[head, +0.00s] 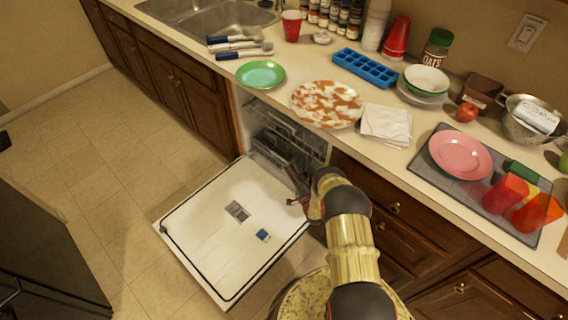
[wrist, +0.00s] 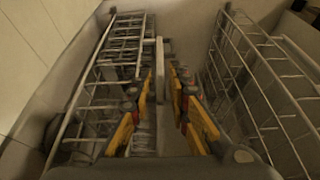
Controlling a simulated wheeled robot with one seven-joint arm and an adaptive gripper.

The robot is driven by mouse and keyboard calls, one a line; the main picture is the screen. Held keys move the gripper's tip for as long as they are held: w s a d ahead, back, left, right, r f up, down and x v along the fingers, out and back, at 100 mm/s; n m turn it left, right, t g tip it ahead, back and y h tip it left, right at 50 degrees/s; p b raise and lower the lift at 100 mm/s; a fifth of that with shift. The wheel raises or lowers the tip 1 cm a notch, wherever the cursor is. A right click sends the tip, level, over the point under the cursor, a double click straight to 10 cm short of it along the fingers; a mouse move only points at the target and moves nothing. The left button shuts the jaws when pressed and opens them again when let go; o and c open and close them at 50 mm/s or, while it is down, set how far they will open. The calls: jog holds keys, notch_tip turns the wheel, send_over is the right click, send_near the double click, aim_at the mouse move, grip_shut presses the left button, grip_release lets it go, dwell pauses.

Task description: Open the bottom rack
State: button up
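The dishwasher stands open under the counter, its door (head: 236,228) lowered flat. The bottom rack (head: 272,160) shows low in the opening, below the upper rack (head: 286,124). My gripper (head: 294,201) is at the right side of the opening, above the lowered door. In the wrist view, my gripper (wrist: 161,85) has its yellow-and-dark fingers spread apart. A pale upright bar of the left wire rack (wrist: 112,65) appears between them; contact cannot be told. Another wire rack (wrist: 262,85) is at right. The left one seems to be the bottom rack. My arm hides part of the opening.
Drawers (head: 400,215) flank the opening at right. The tiled floor (head: 110,190) left of the door is clear.

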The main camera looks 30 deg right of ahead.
jog(key=w+b, duration=0.2)
jog(key=w, duration=0.4)
jog(key=shift+w, duration=0.2)
jog(key=shift+d, duration=0.1)
jog(key=shift+c, duration=0.9)
grip_shut()
